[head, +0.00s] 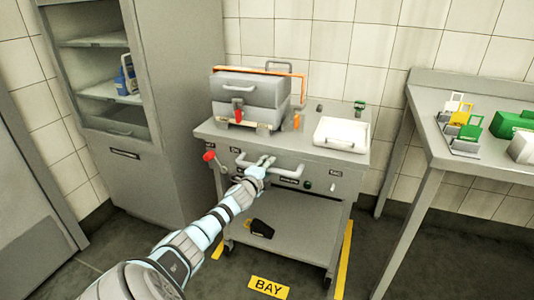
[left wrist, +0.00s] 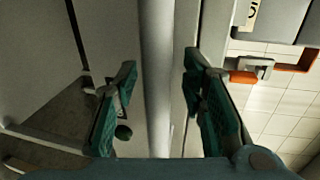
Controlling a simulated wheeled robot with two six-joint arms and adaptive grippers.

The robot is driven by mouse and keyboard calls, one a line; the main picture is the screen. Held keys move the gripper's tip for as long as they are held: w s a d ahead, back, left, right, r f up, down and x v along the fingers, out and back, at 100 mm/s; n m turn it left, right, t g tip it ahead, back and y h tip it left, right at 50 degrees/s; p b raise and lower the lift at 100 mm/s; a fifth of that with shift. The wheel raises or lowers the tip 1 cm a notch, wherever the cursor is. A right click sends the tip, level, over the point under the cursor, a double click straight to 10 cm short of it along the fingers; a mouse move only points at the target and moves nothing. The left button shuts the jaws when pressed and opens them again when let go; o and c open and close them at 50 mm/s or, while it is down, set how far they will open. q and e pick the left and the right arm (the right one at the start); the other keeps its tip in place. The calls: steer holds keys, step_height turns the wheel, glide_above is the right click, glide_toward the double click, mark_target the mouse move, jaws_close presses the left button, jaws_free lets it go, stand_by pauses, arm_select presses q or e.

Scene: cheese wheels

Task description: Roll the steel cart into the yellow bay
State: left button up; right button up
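The grey steel cart (head: 285,212) stands against the tiled wall, with a lower shelf and a bar handle (head: 290,181) across its front. Yellow floor lines of the bay show on its left (head: 217,249) and right (head: 344,262), and a yellow BAY plate (head: 269,287) lies on the floor in front. The cart is between the lines; how far back the bay reaches is hidden. My left gripper (head: 265,164) is at the handle. In the left wrist view its green fingers (left wrist: 160,85) are apart, either side of the grey handle bar (left wrist: 157,40). My right gripper is out of view.
A grey lidded box (head: 248,91) and a white tray (head: 341,135) sit on the cart top, and a black object (head: 262,229) on its shelf. A tall cabinet (head: 165,120) stands close left, a table (head: 440,150) right.

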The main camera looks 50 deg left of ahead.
arm_select(q)
steer(key=shift+s+d, duration=0.15)
steer(key=shift+s, duration=0.35)
steer(key=v, duration=1.1)
steer(key=shift+r, duration=0.15)
steer(key=shift+w+d, duration=0.1)
steer(key=shift+d, duration=0.1)
